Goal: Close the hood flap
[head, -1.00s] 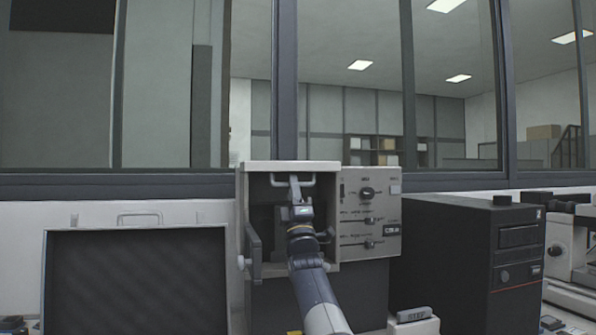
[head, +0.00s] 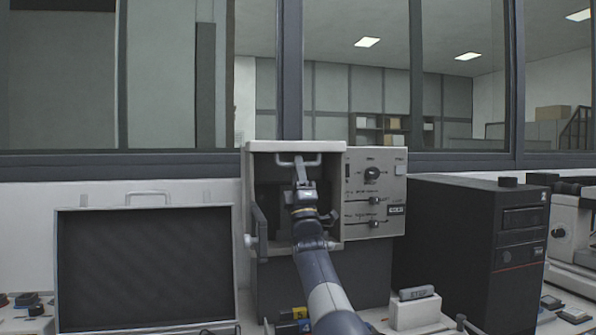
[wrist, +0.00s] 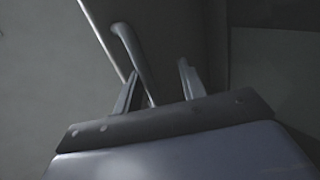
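The mounting press (head: 374,215) is a grey machine with an open-fronted box on its left side. The hood flap (head: 296,146) appears raised, seen almost edge-on at the top of the box opening. A pale bar handle (head: 283,163) hangs at its front edge. My gripper (head: 300,168) reaches up to the middle of this handle. In the wrist view, the two fingers of my gripper (wrist: 158,82) stand apart. The handle (wrist: 129,45) passes between them, close to the left finger. Whether a finger touches it I cannot tell. My gripper and arm hide part of the box interior.
A dark lever or side piece (head: 260,228) stands at the box's left edge. An open case (head: 147,265) is on the left and a black computer tower (head: 455,245) on the right. A window wall is behind.

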